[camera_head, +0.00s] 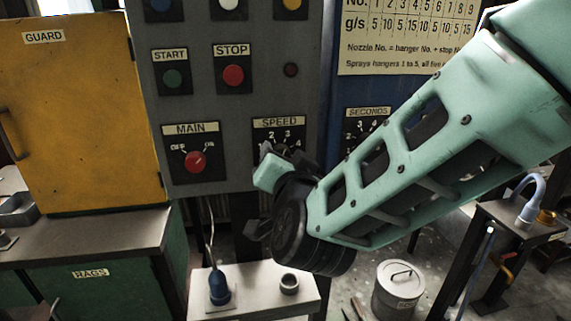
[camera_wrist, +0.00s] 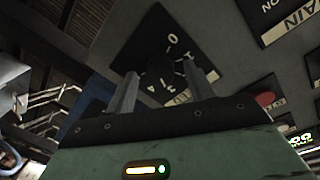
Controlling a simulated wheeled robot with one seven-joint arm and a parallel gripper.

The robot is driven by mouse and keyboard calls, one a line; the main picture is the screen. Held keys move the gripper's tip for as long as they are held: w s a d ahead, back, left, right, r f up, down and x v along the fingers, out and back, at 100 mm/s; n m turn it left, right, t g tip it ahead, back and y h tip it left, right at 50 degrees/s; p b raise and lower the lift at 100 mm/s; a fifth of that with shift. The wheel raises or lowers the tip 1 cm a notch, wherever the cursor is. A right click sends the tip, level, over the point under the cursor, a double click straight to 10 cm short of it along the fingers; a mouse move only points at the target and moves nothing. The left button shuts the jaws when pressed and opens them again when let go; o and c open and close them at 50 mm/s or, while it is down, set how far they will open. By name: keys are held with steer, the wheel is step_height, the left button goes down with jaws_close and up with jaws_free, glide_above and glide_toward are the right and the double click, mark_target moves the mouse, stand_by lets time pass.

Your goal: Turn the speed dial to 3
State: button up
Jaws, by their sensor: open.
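The speed dial's black plate (camera_head: 279,128) is on the grey control panel, labelled SPEED, with 2, 3 and 4 readable. In the head view my gripper (camera_head: 272,160) is in front of the lower plate and hides most of the knob. In the wrist view the dark knob (camera_wrist: 160,72) shows between the two fingers of my gripper (camera_wrist: 160,82), which are open, one on each side of it. I cannot tell whether they touch it. The knob's pointer is too dark to read, so its setting cannot be told.
To the left is the MAIN switch (camera_head: 194,161) with a red knob. Above are the START button (camera_head: 172,78) and red STOP button (camera_head: 233,75). A SECONDS dial (camera_head: 368,125) is to the right, close to my arm. A yellow GUARD box (camera_head: 85,110) stands left.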

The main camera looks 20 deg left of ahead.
steer(key=b+v, duration=0.2)
steer(key=v, duration=1.5)
steer(key=shift+s+d, duration=0.1)
steer(key=shift+s, duration=0.05)
steer(key=s+d+f+n+g+h+p, duration=0.1)
steer(key=s+d+n+g+h+p, duration=0.1)
steer(key=d+g, duration=0.3)
steer(key=s+d+f+n+g+h+p, duration=0.1)
steer(key=s+d+n+g+h+p, duration=0.2)
steer(key=d, duration=0.7)
steer(key=s+d+f+n+g+h+p, duration=0.1)
steer(key=s+d+n+g+h+p, duration=0.1)
steer(key=d+g, duration=0.5)
steer(key=shift+s+d+n+h+p, duration=0.3)
steer(key=shift+d+n+h+p, duration=0.3)
steer(key=shift+p, duration=0.65)
